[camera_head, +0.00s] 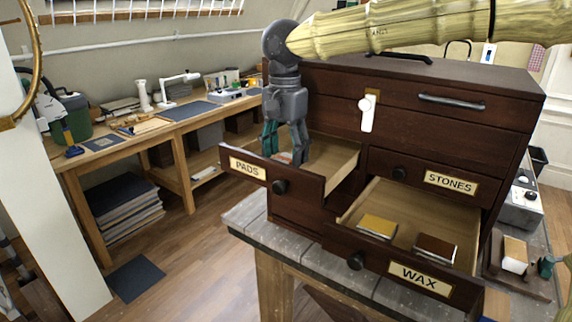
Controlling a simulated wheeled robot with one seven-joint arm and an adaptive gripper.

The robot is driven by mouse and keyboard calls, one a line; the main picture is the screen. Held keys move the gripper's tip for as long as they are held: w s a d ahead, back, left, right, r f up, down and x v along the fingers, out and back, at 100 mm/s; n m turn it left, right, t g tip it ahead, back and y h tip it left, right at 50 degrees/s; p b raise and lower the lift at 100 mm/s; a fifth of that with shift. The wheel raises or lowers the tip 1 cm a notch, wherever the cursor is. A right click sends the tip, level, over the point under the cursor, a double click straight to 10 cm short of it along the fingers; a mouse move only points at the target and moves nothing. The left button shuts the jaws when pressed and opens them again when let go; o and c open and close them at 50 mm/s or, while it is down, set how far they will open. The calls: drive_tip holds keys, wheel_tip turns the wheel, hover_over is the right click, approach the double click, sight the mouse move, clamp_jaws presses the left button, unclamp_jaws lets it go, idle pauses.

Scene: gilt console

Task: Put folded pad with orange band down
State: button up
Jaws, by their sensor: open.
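My gripper (286,150) points down into the open drawer labelled PADS (248,168), with its fingers apart. A small pale and orange-red piece, apparently the folded pad with the orange band (287,157), shows low between the fingers inside this drawer. The drawer front and the fingers hide most of it. I cannot tell whether the fingers touch it.
The dark wooden chest (420,110) stands on a worn table (262,225). Its open WAX drawer (350,213) holds a yellow block (377,226) and a brown block (435,249). The STONES drawer (430,178) is shut. A workbench (130,140) with tools stands left.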

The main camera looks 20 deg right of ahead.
sight(285, 157)
wheel_tip(285, 157, up, 9)
drive_tip(key=b, duration=0.1)
drive_tip(key=shift+r, duration=0.15)
drive_tip(key=shift+w, duration=0.1)
